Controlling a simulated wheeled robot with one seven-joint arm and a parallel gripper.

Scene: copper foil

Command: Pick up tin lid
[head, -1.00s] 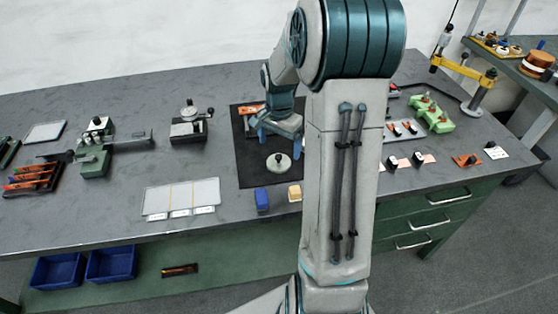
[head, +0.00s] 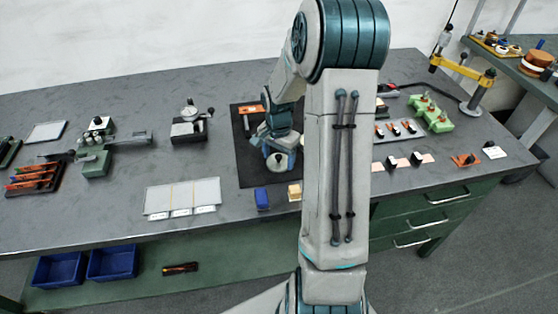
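The tin lid appears to be the small round pale grey disc with a raised middle (head: 277,163), lying on a dark mat (head: 254,177) on the workbench. My gripper (head: 279,158) is low over the lid, pointing down. Its blue fingers are apart, one to each side of the lid. At this size I cannot tell whether they touch it. My gripper and wrist hide the far part of the lid, and my arm covers the right side of the mat.
An orange-and-grey tool (head: 250,109) lies at the mat's back. A gauge stand (head: 190,124) is left of it. Pale panels (head: 182,197) lie front left.

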